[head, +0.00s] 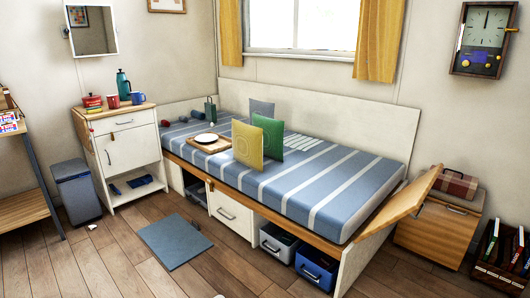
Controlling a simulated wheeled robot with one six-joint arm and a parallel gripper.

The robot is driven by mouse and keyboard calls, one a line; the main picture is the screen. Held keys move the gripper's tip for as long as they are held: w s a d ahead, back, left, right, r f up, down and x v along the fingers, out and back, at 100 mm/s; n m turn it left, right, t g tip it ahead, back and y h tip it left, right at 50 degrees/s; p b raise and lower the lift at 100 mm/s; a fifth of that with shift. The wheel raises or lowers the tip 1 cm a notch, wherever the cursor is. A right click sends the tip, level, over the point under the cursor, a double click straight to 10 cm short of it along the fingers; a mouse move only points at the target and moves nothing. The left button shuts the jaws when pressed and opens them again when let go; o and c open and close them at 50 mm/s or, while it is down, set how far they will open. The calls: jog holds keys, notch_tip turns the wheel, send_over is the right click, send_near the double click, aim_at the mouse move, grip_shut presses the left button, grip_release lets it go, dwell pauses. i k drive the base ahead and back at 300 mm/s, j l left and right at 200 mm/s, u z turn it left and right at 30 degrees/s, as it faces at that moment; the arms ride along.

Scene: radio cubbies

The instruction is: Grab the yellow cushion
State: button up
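The yellow cushion (247,144) stands upright on the striped blue bed (318,176), near the middle of its front half. A green cushion (267,136) stands just behind it to the right and is partly covered by it. A grey-blue cushion (262,107) stands farther back near the wall. My gripper is not in the head view.
A wooden tray with a white plate (206,138) lies left of the cushions. Cubbies with bins (278,242) sit under the bed. A grey mat (175,241) lies on the floor. A tilted wooden panel (412,198) stands at the bed's right end. The front floor is mostly clear.

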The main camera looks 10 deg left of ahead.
aim_at(247, 140)
jog(key=i+j+u, duration=0.25)
jog(key=i, duration=0.75)
jog(key=i+u, duration=0.2)
jog(key=i, duration=0.8)
